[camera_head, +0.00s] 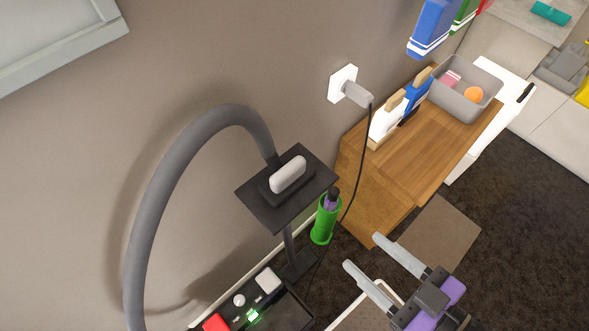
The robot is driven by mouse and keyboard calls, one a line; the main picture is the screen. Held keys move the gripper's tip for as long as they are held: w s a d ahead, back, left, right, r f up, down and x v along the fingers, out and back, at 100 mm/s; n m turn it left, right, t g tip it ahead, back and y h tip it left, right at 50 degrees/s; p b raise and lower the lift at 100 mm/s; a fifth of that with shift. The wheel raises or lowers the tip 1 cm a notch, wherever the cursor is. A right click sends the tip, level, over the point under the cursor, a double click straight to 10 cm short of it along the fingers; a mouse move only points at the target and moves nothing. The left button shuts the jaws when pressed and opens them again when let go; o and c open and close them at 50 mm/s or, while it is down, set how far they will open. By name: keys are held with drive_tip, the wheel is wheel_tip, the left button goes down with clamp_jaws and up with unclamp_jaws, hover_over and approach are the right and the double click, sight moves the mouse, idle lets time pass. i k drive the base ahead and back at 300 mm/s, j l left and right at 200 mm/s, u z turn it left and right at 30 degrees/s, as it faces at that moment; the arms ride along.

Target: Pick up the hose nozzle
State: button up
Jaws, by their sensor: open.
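A thick grey hose (160,190) arches up along the wall and comes down to a black square plate (262,212) on a thin black stand. On the plate is a black block with a rounded light-grey piece (288,174) on top. This looks like the hose nozzle, though how it joins the hose is hard to tell. My gripper (364,252) is at the lower right, with its two pale fingers apart and nothing visible between them. In the picture, it is below and to the right of the plate, clear of the light-grey piece.
A green cylinder (321,226) with a purple-and-dark item in it is beside the stand. A black cord (369,140) hangs from the wall plug. A wooden cabinet (425,165) holds a grey bin (452,105). A dark unit with coloured knobs (285,311) is below. Dark carpet (520,220) is open at right.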

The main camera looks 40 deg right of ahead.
sight(286, 179)
drive_tip(key=l+u, duration=0.15)
drive_tip(key=u, duration=2.9)
drive_tip(key=k+l, duration=0.2)
drive_tip(key=k, duration=0.25)
drive_tip(key=k+l, duration=0.25)
drive_tip(key=k, duration=0.25)
drive_tip(key=k+l+u, duration=0.1)
drive_tip(key=k, duration=0.35)
drive_tip(key=k+l, duration=0.3)
drive_tip(key=k, duration=0.15)
